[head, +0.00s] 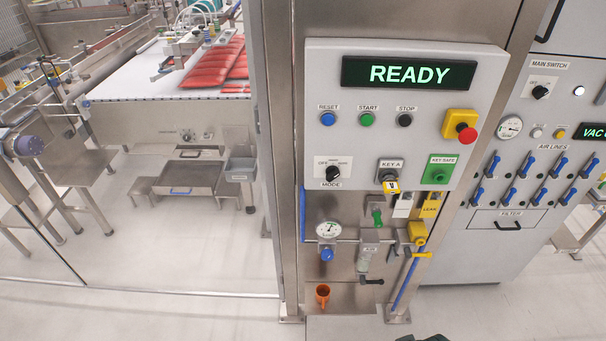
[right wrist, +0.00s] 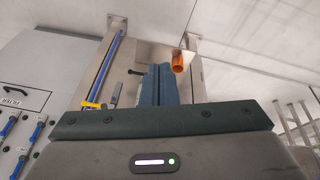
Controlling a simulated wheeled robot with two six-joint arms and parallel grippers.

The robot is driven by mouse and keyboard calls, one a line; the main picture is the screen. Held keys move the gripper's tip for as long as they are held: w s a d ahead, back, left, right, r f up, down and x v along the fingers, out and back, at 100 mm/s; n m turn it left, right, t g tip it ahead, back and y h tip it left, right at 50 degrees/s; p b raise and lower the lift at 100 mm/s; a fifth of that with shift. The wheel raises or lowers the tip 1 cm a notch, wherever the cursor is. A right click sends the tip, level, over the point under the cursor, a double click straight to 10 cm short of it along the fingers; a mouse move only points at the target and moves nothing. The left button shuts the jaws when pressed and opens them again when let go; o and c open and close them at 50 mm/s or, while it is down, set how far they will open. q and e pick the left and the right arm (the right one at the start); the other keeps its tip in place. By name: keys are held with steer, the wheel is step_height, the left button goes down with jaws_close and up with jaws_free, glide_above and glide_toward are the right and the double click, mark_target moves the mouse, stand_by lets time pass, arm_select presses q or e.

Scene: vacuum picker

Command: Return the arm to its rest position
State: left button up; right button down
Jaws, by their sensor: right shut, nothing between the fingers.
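My right gripper (right wrist: 160,72) shows in the right wrist view with its two dark fingers together, shut and empty. It points toward the lower part of the control cabinet and touches nothing that I can see. In the head view only a small dark shape shows at the bottom edge, and I cannot tell which part of my arm it is. My left gripper is in neither view. The control panel (head: 330,140) stands in the middle of the head view, and its display (head: 409,74) reads READY.
An orange cup (head: 323,295) stands low at the cabinet; it also shows beside the fingertips in the right wrist view (right wrist: 178,63). A gauge and valves (head: 368,250) sit under the panel. A grey cabinet with blue valve handles (head: 520,180) is at right. Floor (head: 180,320) at left is clear.

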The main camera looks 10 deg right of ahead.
step_height(320, 180, down, 30)
steer(key=s+d+g+b, duration=0.1)
steer(key=s+d+b, duration=0.2)
steer(key=s+f+g+b, duration=0.1)
steer(key=s+f+b, duration=0.2)
steer(key=s+f, duration=1.4)
step_height(320, 180, down, 3)
steer(key=shift+s+d+f, duration=0.15)
steer(key=shift+s+d, duration=0.05)
steer(key=shift+d, duration=0.05)
